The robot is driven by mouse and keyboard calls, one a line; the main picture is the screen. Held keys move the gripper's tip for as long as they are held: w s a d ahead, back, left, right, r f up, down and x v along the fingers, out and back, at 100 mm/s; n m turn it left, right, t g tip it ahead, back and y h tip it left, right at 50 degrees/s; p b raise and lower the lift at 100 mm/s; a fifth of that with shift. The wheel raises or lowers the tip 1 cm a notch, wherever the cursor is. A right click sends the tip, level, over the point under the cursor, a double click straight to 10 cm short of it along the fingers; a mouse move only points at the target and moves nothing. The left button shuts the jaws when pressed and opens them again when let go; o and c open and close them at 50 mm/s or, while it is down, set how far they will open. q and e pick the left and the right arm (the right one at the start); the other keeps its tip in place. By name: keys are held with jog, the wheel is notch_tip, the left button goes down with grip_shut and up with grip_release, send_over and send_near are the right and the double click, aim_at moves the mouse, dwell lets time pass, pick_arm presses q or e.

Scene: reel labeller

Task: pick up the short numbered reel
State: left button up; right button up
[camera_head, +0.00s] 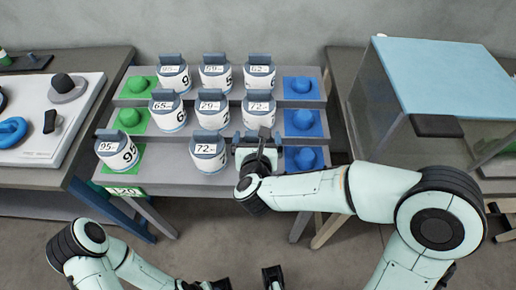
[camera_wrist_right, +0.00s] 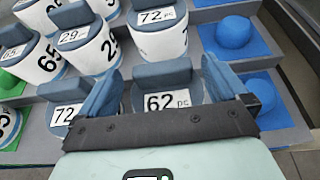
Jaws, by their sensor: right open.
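My right gripper (camera_head: 258,140) is open over the front step of the rack, at its right part. In the right wrist view its two blue fingers (camera_wrist_right: 163,92) stand either side of the grey-blue top block of a reel labelled 62 pc (camera_wrist_right: 165,101). I cannot tell whether they touch it, and the reel's lower body is hidden. A white reel labelled 72 (camera_head: 209,151) stands to its left in the head view. Another reel labelled 72 (camera_head: 258,107) stands behind it. Dark tips of my left gripper (camera_head: 246,284) show at the bottom edge, mostly cut off.
The stepped grey rack (camera_head: 172,178) holds several more white numbered reels. Blue knobs (camera_head: 304,158) line its right side, green knobs (camera_head: 130,116) its left. A reel labelled 95 (camera_head: 117,152) is at front left. A clear-sided box (camera_head: 440,75) stands on the right table.

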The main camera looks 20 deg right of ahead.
jog(key=x, duration=0.5)
jog(key=shift+d+f, duration=0.1)
pick_arm(q)
jog(key=shift+r, duration=0.2)
pick_arm(e)
jog(key=c, duration=1.4)
